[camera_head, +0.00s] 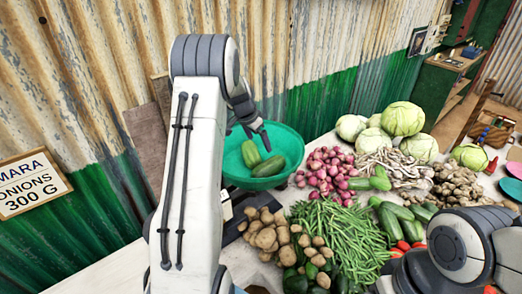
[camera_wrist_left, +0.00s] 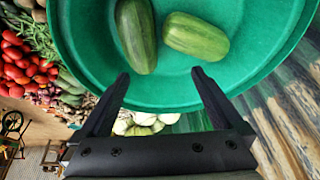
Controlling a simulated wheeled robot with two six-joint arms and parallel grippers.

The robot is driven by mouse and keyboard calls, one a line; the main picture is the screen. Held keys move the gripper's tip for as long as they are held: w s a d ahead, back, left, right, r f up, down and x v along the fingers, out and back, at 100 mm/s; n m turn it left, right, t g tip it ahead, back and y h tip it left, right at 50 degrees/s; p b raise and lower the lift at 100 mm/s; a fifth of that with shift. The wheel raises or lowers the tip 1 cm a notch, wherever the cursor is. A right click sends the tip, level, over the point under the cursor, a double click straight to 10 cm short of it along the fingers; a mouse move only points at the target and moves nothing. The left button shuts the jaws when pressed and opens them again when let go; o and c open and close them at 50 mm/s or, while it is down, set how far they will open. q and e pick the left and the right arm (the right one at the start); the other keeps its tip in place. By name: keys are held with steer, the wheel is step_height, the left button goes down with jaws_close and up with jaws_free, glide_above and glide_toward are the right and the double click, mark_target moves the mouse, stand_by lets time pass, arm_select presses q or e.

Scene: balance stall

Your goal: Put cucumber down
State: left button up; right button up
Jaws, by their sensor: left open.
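Two green cucumbers lie in a green bowl (camera_head: 292,146). One cucumber (camera_head: 250,153) leans near the bowl's left wall, and the other cucumber (camera_head: 269,166) lies beside it, close to the front rim. My left gripper (camera_head: 258,133) is above the bowl at its back left, partly hidden behind my arm. In the left wrist view both cucumbers, one upright in the picture (camera_wrist_left: 136,35) and one sideways (camera_wrist_left: 195,37), rest inside the bowl (camera_wrist_left: 268,40). There the left gripper (camera_wrist_left: 160,73) has its fingers apart with nothing between them. My right gripper is out of frame.
Red onions (camera_head: 330,170), potatoes (camera_head: 268,232), green beans (camera_head: 335,235), ginger (camera_head: 458,183) and cabbages (camera_head: 402,119) crowd the table right of the bowl. More cucumbers (camera_head: 390,220) lie near my right arm. A corrugated wall (camera_head: 310,60) stands behind. An onion price sign (camera_head: 30,184) is at left.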

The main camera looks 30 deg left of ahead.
arm_select(q)
steer(key=b+v, duration=0.1)
steer(key=v, duration=0.6)
steer(key=p+x, duration=0.3)
steer(key=x, duration=0.9)
steer(key=shift+s+f, duration=0.1)
steer(key=shift+f, duration=0.1)
steer(key=shift+r, duration=0.8)
